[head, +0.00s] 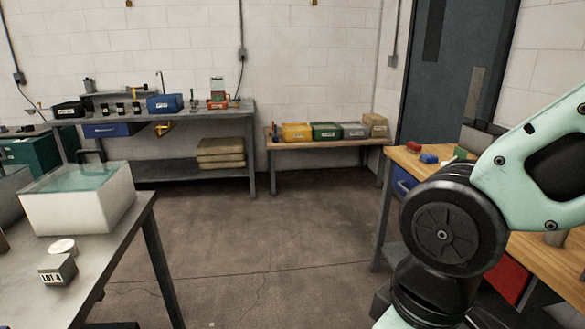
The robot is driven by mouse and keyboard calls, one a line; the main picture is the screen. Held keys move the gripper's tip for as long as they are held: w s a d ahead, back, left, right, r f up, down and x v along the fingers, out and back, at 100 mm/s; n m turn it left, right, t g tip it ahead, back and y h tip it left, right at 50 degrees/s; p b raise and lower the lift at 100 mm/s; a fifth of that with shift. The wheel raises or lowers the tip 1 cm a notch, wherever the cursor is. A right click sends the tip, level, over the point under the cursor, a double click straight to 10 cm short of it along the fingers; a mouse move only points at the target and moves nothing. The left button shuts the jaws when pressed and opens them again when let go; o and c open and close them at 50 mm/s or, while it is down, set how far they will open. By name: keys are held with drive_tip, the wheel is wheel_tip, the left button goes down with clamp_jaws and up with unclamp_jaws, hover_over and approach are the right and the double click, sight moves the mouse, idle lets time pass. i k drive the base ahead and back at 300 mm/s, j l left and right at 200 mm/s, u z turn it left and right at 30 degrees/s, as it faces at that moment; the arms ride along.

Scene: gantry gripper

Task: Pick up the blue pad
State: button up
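A small blue object (429,158) lies on the wooden workbench (405,160) at the right, and it may be the blue pad. It is too small to tell its exact shape. A small red object (414,146) lies just behind it to the left, and a green one (460,152) is to its right. My arm shows large at the right, in front of part of this bench. My gripper is outside the view, so what it holds cannot be seen.
A metal table (100,262) at the left holds a translucent tank (80,198) and a block marked LOT 4 (57,269). A back bench (205,118) and a low table with bins (325,146) stand along the wall. The middle floor (265,235) is clear.

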sight(428, 158)
drive_tip(key=i+j, duration=0.1)
drive_tip(key=i, duration=1.75)
drive_tip(key=i+j+z, duration=0.2)
drive_tip(key=i+z, duration=0.2)
drive_tip(key=i, duration=0.2)
drive_tip(key=i+j+z, duration=0.85)
drive_tip(key=i, duration=0.25)
